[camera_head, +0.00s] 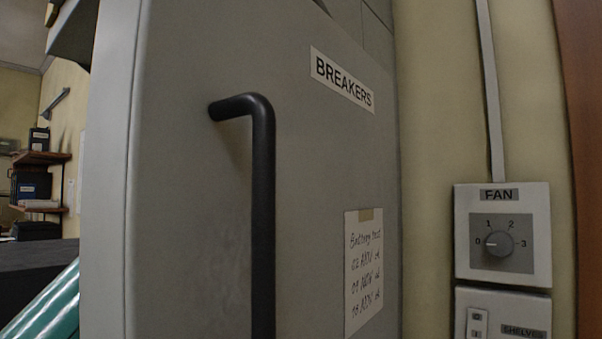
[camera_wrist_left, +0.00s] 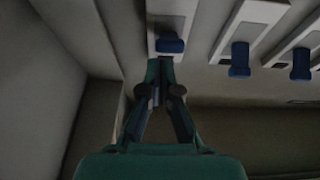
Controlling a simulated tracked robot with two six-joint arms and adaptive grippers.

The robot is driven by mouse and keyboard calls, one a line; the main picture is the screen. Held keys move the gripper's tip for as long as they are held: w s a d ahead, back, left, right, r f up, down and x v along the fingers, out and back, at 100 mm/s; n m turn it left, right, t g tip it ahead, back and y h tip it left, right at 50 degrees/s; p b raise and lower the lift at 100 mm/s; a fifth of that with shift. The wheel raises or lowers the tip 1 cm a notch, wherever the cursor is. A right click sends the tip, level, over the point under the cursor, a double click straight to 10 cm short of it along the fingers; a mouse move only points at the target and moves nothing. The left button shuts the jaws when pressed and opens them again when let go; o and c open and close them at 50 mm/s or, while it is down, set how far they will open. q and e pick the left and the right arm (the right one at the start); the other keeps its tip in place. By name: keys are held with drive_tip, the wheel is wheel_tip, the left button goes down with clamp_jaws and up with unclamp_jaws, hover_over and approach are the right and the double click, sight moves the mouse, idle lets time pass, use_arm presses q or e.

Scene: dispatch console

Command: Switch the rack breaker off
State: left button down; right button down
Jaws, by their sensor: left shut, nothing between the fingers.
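The grey cabinet (camera_head: 180,200) marked BREAKERS fills the middle of the head view, with a black bar handle (camera_head: 263,200). In the left wrist view several white breakers with blue levers stand in a row: one lever (camera_wrist_left: 171,45) is straight ahead, another (camera_wrist_left: 239,60) and a third (camera_wrist_left: 301,65) are to the right. No label is readable there, so I cannot tell which is the rack breaker. My left gripper (camera_wrist_left: 159,72) is shut and empty, its tips just below the nearest lever; I cannot tell if they touch. My right gripper is not in view.
A fan dial (camera_head: 499,243) and a shelves switch (camera_head: 478,322) are on the wall at right. A handwritten note (camera_head: 364,270) is on the cabinet. A grey wall (camera_wrist_left: 60,70) stands close left of my left gripper.

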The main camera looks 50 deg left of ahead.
use_arm(q)
wheel_tip(320, 180, up, 4)
drive_tip(key=s+p, duration=0.2)
drive_tip(key=p, duration=0.2)
drive_tip(key=s+d+f+b, duration=0.1)
drive_tip(key=s+f+b, duration=0.4)
drive_tip(key=s+f, duration=0.1)
drive_tip(key=shift+s+f+b, duration=0.35)
drive_tip(key=shift+s+f, duration=0.05)
drive_tip(key=shift+f, duration=0.35)
